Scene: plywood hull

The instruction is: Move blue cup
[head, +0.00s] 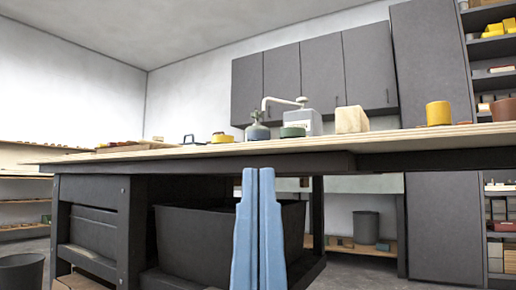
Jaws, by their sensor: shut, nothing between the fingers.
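I cannot make out a clear blue cup. A small blue-grey rounded vessel (257,132) with a narrow greenish top stands on the workbench (390,137), near the middle; I cannot tell if it is the cup. My gripper (257,172) shows as two upright light-blue fingers, pressed together and empty. The fingertips are below the bench top's front edge in the picture, under the vessel. The bench is seen from a low angle, so much of its surface is hidden.
On the bench are a yellow cup (438,113), a reddish-brown pot (503,109), a pale block (351,120), a green round item (292,132) and a yellow item (222,138). A dark bin (190,238) sits beneath. Shelves (490,47) stand right.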

